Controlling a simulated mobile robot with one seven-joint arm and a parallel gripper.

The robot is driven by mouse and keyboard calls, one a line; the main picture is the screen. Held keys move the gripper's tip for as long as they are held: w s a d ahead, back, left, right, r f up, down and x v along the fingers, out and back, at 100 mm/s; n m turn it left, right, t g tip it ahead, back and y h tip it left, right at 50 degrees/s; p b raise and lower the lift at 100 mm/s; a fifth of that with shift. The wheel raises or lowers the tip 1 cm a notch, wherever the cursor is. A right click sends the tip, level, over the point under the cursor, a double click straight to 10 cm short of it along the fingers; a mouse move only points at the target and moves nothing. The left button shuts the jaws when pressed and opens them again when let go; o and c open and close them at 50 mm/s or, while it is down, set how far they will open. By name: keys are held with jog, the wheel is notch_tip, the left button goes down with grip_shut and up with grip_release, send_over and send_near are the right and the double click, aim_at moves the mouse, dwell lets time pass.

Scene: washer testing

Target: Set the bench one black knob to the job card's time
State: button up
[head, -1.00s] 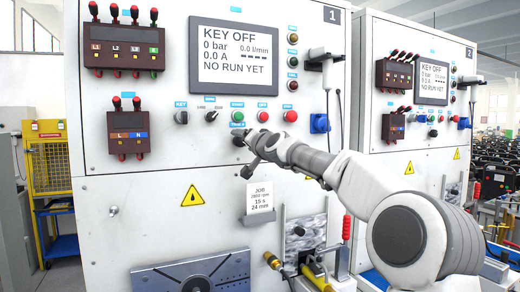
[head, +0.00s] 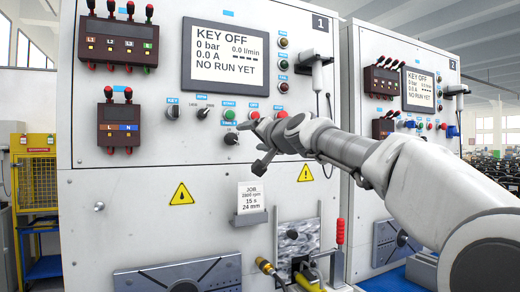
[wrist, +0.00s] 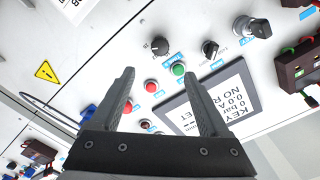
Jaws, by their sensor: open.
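The bench one black knob (head: 231,139) sits on the white panel below the green button. It shows clear of my gripper in the head view. In the wrist view the knob (wrist: 160,46) lies beyond the fingertips; its scale is too small to read. My gripper (head: 258,148) is open and empty, to the right of the knob in the head view; the wrist view shows its two fingers (wrist: 160,74) spread apart. The job card (head: 251,197) stands in a grey holder below and reads 15 s and 24 mm; its rpm line is small.
The green button (head: 229,114), rpm switch (head: 203,113) and key switch (head: 173,112) are close to the knob. A red button (wrist: 152,87) lies between the fingers in the wrist view. The screen (head: 236,56) reads KEY OFF and NO RUN YET. Bench two stands at right.

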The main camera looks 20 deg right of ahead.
jog(key=shift+s+d+f+b, duration=0.1)
jog(key=shift+s+d+b, duration=0.05)
jog(key=shift+s+b, duration=0.85)
jog(key=shift+s+d+b, duration=0.15)
jog(key=shift+s+b, duration=0.75)
jog(key=shift+s, duration=0.15)
